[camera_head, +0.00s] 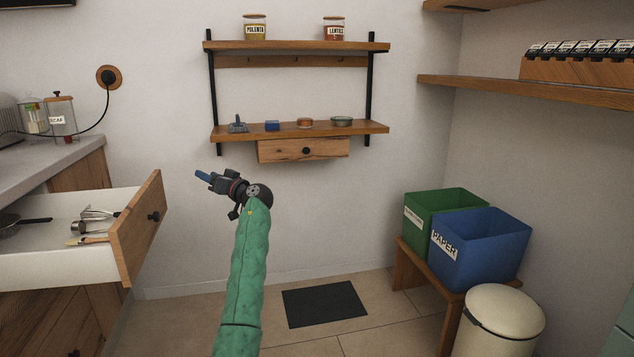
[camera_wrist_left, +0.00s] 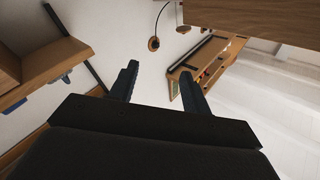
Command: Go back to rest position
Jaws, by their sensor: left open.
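My left gripper (camera_head: 203,177) is held in the air in front of the wall, below and left of the shelf drawer, at the end of my green arm. In the left wrist view its two fingers (camera_wrist_left: 158,88) stand apart with nothing between them. It touches nothing that I can see. My right gripper is in neither view.
An open drawer (camera_head: 140,222) with utensils juts out at left, near my left arm. The wall shelf (camera_head: 340,128) holds small items above a closed drawer (camera_head: 303,150). Green (camera_head: 447,205) and blue (camera_head: 480,250) bins and a cream bin (camera_head: 503,320) stand right. Floor around the dark mat (camera_head: 324,304) is clear.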

